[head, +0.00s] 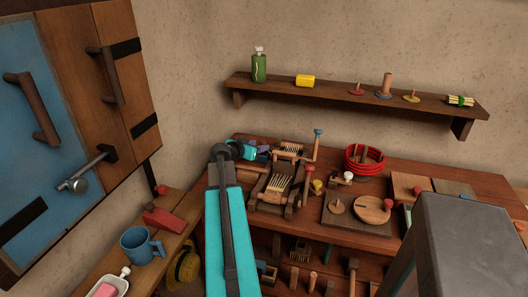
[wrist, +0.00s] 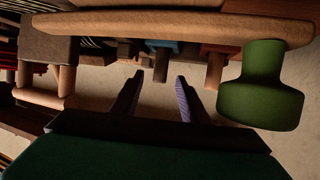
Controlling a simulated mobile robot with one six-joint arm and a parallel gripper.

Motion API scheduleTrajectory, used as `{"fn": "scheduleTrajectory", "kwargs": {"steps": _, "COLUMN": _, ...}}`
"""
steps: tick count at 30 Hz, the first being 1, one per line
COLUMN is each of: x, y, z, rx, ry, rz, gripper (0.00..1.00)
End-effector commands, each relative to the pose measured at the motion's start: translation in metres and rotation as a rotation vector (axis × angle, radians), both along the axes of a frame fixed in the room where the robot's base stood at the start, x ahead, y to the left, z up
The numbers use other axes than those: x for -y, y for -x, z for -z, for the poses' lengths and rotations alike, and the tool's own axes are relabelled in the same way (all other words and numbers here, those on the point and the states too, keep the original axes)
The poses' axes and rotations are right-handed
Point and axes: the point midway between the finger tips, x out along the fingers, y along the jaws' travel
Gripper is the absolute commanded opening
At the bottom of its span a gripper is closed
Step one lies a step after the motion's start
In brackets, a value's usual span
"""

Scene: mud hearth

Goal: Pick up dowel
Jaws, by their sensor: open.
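My gripper (wrist: 158,84) shows in the wrist view with its two dark fingers apart and nothing between them. A long pale wooden bar (wrist: 170,25) crosses the top of that view, beyond the fingertips, with a green knob (wrist: 262,88) at its right. Shorter wooden pegs (wrist: 214,70) hang in the background. I cannot tell which wooden piece is the dowel. In the head view, my teal gripper (head: 257,151) is at the back left of the workbench, beside a wooden device with a crank (head: 314,150); its fingers are hard to make out there.
A workbench (head: 300,228) holds wooden devices, a red coil (head: 364,160) and a round board (head: 373,209). A wall shelf (head: 340,94) holds a green bottle (head: 259,66) and an upright wooden cylinder (head: 386,84). A blue mug (head: 138,246) stands at lower left.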

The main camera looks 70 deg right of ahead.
Motion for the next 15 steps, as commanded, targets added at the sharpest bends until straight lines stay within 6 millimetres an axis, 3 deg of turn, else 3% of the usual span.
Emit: {"fn": "scheduleTrajectory", "kwargs": {"steps": 15, "x": 0.042, "y": 0.008, "z": 0.016, "rx": -0.001, "ry": 0.0, "rz": 0.002, "gripper": 0.41}}
